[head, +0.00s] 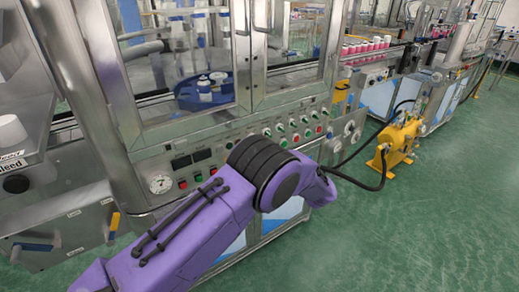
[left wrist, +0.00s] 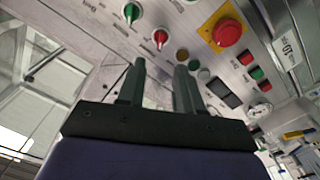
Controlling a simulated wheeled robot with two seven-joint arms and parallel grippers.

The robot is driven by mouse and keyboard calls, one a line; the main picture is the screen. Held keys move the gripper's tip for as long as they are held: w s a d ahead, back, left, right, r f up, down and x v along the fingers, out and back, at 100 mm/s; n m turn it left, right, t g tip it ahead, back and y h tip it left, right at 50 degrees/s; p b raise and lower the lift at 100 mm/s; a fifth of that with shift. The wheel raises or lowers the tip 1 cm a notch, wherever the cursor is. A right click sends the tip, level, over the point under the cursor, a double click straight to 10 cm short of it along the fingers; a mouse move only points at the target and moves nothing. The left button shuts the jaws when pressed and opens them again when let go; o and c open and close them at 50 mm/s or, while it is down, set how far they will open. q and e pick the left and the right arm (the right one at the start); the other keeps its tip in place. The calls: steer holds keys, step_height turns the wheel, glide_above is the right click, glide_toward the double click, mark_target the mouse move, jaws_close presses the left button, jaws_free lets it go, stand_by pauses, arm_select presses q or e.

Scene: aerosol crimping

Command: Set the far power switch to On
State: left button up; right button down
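My left arm crosses the front of the machine in the head view, and its gripper is hidden there. In the left wrist view my left gripper (left wrist: 160,66) is open, with nothing between its two dark fingers. Just beyond the fingertips on the control panel (left wrist: 105,22) are a red rotary knob (left wrist: 160,38) and a green rotary knob (left wrist: 132,12). A red emergency stop button (left wrist: 228,33) on a yellow plate is to their right. I cannot tell which control is the far power switch, nor read its setting. My right gripper is in neither view.
The head view shows rows of green and red controls (head: 293,129) along the machine front. A yellow pump (head: 400,140) with a black hose stands on the green floor (head: 440,210) to the right. Open floor lies in front. Glass doors (head: 290,45) are above the panel.

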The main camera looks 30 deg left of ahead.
arm_select(q)
steer(key=p+x, duration=0.1)
steer(key=x, duration=0.8)
steer(key=shift+a, duration=0.35)
steer(key=shift+w+f, duration=0.1)
jaws_close()
